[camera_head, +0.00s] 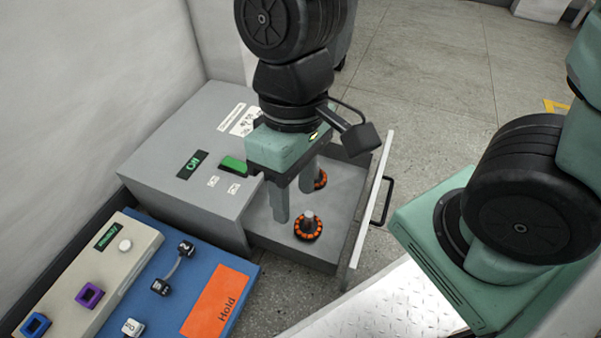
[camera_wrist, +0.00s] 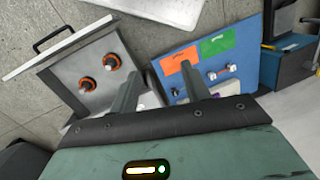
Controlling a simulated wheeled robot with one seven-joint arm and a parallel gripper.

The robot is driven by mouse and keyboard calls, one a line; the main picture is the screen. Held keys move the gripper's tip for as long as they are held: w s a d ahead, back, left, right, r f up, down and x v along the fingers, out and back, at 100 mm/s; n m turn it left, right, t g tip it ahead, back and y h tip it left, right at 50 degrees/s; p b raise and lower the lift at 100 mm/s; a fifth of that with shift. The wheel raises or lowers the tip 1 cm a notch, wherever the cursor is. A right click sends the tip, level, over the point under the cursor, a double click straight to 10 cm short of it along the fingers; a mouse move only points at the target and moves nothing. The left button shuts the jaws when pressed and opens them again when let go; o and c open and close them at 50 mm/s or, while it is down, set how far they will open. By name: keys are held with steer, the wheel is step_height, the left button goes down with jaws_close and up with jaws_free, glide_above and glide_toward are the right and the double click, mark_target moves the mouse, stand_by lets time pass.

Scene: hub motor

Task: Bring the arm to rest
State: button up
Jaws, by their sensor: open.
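My gripper (camera_head: 293,197) points down over the open drawer (camera_head: 340,215) of the grey box. Its two fingers are apart with nothing between them. It also shows in the wrist view (camera_wrist: 160,85), fingers spread. Two orange-ringed hub motors with metal shafts stand in the drawer: the near one (camera_head: 308,226) is just right of a fingertip, the far one (camera_head: 320,179) is partly hidden behind the other finger. Both hub motors show clear of the fingers in the wrist view (camera_wrist: 111,62).
A blue board (camera_head: 195,290) with an orange "Hold" patch (camera_head: 217,300) and a beige panel (camera_head: 110,260) lie at lower left. The drawer's front (camera_head: 372,200) with a black handle stands out over open floor.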

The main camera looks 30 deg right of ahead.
steer(key=shift+d+r+n+t+h, duration=0.3)
steer(key=shift+d+r+n+t, duration=0.2)
steer(key=shift+r+n+t, duration=0.35)
steer(key=shift+f, duration=0.1)
